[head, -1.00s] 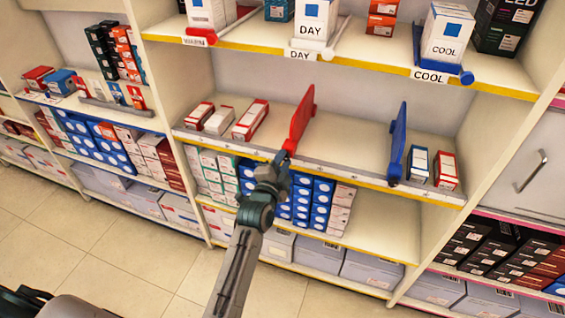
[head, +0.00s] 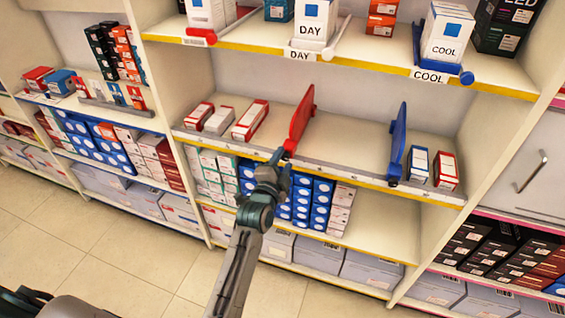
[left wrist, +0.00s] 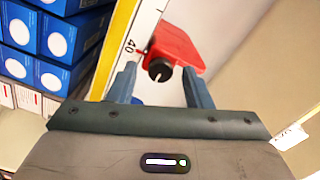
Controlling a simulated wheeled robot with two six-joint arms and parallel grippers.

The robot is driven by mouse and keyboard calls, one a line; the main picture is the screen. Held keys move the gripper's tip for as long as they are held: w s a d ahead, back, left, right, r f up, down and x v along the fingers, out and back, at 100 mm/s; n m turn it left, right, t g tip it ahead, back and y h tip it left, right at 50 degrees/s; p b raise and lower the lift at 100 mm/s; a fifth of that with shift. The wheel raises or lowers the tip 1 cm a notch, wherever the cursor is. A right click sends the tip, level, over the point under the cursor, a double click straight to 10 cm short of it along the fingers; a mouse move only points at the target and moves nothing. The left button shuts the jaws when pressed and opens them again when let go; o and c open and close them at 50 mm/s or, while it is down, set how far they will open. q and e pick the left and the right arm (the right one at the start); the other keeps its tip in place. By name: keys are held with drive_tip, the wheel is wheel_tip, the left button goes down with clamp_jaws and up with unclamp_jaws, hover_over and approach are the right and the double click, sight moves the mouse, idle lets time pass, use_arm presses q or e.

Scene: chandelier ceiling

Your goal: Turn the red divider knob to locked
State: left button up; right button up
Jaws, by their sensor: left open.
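The red divider (head: 301,120) stands upright on the middle shelf, near the shelf's front rail. Its black knob with a white line (left wrist: 159,70) shows in the left wrist view at the front of the red divider body (left wrist: 174,48). My left gripper (head: 279,160) is open, just in front of the shelf edge at the foot of the divider. In the left wrist view the two fingers of my left gripper (left wrist: 158,84) stand apart on either side of the knob, with gaps between. My right gripper is not in view.
A blue divider (head: 398,145) stands to the right on the same shelf. White-and-red boxes (head: 250,120) lie left of the red divider. The shelf between the dividers is clear.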

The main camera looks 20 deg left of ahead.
use_arm(q)
drive_tip(key=shift+s, duration=0.35)
drive_tip(key=s+b, duration=0.2)
drive_tip(key=s, duration=0.8)
drive_tip(key=shift+a, duration=0.15)
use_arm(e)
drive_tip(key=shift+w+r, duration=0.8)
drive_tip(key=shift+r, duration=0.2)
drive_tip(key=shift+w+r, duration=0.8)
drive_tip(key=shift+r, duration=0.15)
